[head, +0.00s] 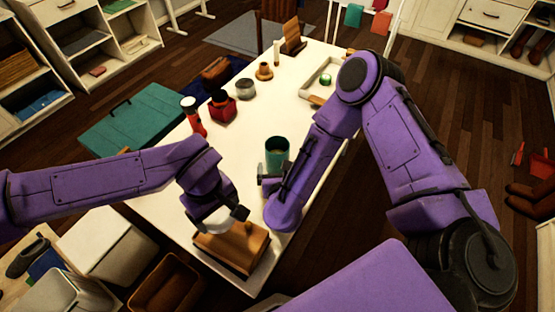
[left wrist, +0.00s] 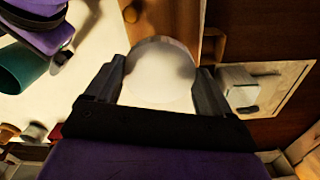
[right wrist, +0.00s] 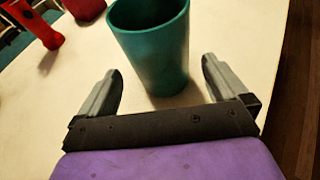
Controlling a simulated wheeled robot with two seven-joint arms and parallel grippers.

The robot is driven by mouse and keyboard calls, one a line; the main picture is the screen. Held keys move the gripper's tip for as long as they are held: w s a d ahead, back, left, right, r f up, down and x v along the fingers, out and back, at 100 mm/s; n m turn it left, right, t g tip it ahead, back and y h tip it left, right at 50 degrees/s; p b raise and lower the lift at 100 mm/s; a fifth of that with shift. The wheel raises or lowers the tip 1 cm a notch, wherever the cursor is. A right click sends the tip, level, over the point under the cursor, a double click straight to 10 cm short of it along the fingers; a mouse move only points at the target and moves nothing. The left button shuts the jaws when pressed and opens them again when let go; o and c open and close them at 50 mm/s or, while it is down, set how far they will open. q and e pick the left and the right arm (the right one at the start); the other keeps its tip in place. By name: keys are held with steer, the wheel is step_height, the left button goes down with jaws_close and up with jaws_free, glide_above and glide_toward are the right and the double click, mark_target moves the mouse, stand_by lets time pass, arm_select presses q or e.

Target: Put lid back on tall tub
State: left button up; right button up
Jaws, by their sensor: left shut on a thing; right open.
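The tall tub, teal and open at the top (head: 277,150), stands upright on the white table. In the right wrist view the tub (right wrist: 152,45) is just beyond and between the fingertips of my right gripper (right wrist: 162,68), which is open with a gap on both sides. My left gripper (head: 222,216) is shut on a round white lid (head: 240,213), above the wooden block near the table's front. In the left wrist view the lid (left wrist: 160,80) lies between both fingers. The tub (left wrist: 22,66) also shows there at the left edge.
The wooden block (head: 232,247) lies under my left gripper. A red jar (head: 222,106), a red bottle (head: 194,116), a grey tin (head: 245,89) and an orange cup (head: 264,71) stand further back. A white tray (head: 308,92) is at the back right.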

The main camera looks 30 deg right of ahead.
steer(key=b+x, duration=0.1)
steer(key=x, duration=0.4)
steer(key=shift+w+d+f, duration=0.1)
steer(key=shift+w, duration=0.05)
steer(key=shift+c, duration=0.3)
steer(key=c, duration=0.9)
